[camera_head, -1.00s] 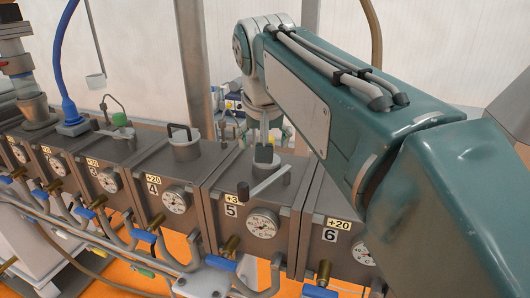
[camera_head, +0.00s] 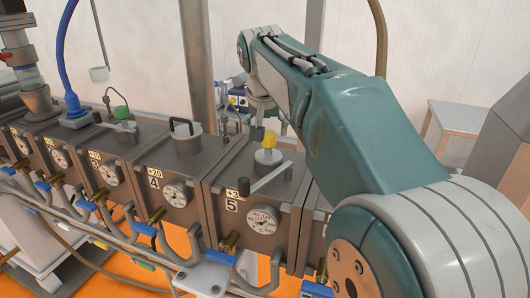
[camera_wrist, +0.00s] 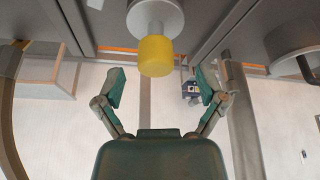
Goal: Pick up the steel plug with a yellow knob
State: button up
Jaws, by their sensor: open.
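The steel plug (camera_head: 268,156) with a yellow knob (camera_head: 270,138) stands upright on top of box number 5. In the wrist view the yellow knob (camera_wrist: 156,56) and the pale plug body (camera_wrist: 155,18) appear at top centre. My gripper (camera_wrist: 162,72) is open and empty; its green fingers lie to the left and right of the knob, apart from it. In the head view my arm's wrist is behind the plug, and the fingers are mostly hidden.
Box 4 has a plug with a black handle (camera_head: 186,130). Blue-handled valves and hoses run along the front. A stool (camera_head: 452,120) stands at back right.

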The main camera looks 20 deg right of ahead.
aim_at(269, 133)
jog(key=d+f, duration=0.1)
jog(key=w+f, duration=0.1)
jog(key=f, duration=0.1)
jog(key=shift+w+d, duration=0.1)
jog(key=shift+d, duration=0.25)
jog(key=shift+a, duration=0.45)
jog(key=shift+c, duration=1.3)
jog(key=shift+a, duration=0.1)
jog(key=c, duration=1)
jog(key=shift+d, duration=0.25)
jog(key=shift+r, duration=0.1)
jog(key=shift+r, duration=0.1)
